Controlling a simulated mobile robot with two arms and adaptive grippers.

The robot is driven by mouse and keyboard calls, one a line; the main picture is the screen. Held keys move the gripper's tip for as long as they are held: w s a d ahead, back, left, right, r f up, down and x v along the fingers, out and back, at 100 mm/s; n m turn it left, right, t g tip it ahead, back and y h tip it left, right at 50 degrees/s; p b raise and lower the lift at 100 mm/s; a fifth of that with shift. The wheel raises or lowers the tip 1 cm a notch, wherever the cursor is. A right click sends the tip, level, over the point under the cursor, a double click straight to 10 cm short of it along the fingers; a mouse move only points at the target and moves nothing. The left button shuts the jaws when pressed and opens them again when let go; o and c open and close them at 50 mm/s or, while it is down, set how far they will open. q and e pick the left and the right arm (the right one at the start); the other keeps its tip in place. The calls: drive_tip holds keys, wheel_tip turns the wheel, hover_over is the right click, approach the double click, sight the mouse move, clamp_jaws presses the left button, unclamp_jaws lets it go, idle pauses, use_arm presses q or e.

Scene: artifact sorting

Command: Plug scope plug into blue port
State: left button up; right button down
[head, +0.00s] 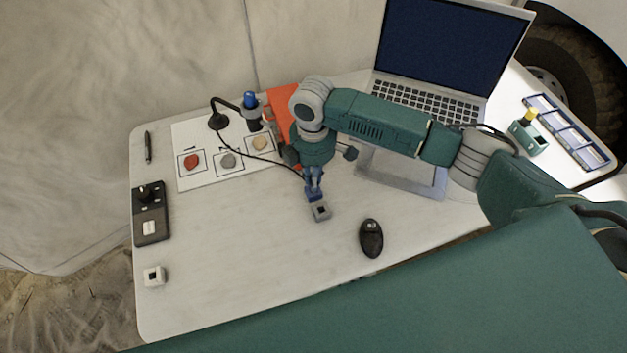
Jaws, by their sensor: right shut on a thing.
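My right gripper (314,188) points down over the middle of the table and is shut on the end of a thin black cable, the scope plug; the fingers mostly hide the plug. The cable runs left to the scope (250,103), which has a blue top and stands on a black-based arm. A small grey block with a dark square socket and blue at its back edge (320,211), seemingly the blue port, is right at the fingertips. I cannot tell whether the plug is in it or only above it. My left gripper is out of view.
A white block with a dark socket (154,276) and a black panel (151,213) are at the left. A sheet with several stones (205,177), an orange item (283,97) and a laptop (450,45) are behind. A mouse (371,238) is at right front.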

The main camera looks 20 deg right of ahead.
drive_tip(key=shift+f, duration=0.95)
drive_tip(key=shift+f, duration=0.1)
drive_tip(key=c, duration=1.8)
unclamp_jaws()
wheel_tip(320, 180, up, 12)
drive_tip(key=shift+w+a+r+b, duration=0.1)
drive_tip(key=shift+r+b, duration=0.05)
drive_tip(key=shift+b, duration=0.3)
